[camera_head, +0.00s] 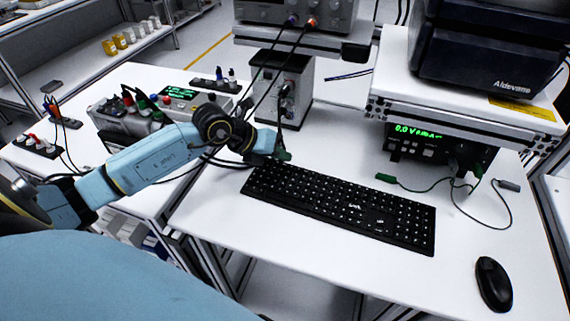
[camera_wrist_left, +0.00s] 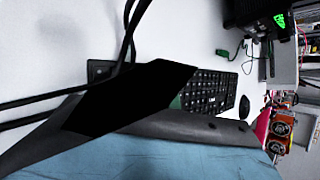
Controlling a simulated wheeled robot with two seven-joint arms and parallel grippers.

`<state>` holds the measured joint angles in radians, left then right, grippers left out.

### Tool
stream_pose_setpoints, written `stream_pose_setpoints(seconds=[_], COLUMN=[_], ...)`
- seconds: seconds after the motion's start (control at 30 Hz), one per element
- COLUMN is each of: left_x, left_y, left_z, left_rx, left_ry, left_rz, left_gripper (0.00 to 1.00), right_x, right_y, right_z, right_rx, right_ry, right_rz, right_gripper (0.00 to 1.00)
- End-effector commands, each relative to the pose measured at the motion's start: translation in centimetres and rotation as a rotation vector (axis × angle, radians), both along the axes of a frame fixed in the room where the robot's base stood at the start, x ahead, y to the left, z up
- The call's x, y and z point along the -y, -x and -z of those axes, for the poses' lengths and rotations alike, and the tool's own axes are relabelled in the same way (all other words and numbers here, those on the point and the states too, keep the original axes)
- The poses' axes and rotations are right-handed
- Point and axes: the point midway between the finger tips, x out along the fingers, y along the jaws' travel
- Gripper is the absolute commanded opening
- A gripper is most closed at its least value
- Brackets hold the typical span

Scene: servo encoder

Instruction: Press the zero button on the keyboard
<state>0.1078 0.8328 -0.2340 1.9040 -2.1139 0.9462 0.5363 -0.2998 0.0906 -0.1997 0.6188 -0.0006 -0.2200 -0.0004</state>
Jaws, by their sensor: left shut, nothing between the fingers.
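The black keyboard (camera_head: 338,206) lies on the white bench, running from upper left to lower right in the head view. Its single keys are too small to read. My left gripper (camera_head: 282,157) is shut and empty, at the keyboard's far left corner. Whether it touches the keys or hovers cannot be told. In the left wrist view the keyboard (camera_wrist_left: 212,92) shows partly behind the dark gripper, which hides its near end. My right gripper is not in view.
A black mouse (camera_head: 494,284) lies right of the keyboard. Dark cables hang beside my left gripper. A meter with a green display (camera_head: 437,147) stands under the raised shelf, and a green connector (camera_head: 386,178) lies behind the keyboard. The bench in front of the keyboard is clear.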

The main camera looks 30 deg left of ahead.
Motion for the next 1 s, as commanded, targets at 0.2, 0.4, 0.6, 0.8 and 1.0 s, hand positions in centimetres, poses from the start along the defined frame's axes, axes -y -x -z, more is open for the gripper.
stream_pose_setpoints(seconds=[0.2, 0.4, 0.6, 0.8, 1.0], left_x=[0.0, 0.0, 0.0, 0.0, 0.0], left_y=[0.0, 0.0, 0.0, 0.0, 0.0], left_z=[0.0, 0.0, 0.0, 0.0, 0.0], left_rx=[0.0, 0.0, 0.0, 0.0, 0.0], left_ry=[0.0, 0.0, 0.0, 0.0, 0.0], left_rz=[0.0, 0.0, 0.0, 0.0, 0.0], left_gripper=[0.0, 0.0, 0.0, 0.0, 0.0], right_x=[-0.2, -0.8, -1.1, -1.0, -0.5], right_y=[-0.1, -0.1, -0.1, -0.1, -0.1], right_z=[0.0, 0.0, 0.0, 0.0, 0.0], right_rx=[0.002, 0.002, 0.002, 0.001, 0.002], right_ry=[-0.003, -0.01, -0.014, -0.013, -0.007], right_rz=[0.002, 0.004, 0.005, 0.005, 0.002], right_gripper=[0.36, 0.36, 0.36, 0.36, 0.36])
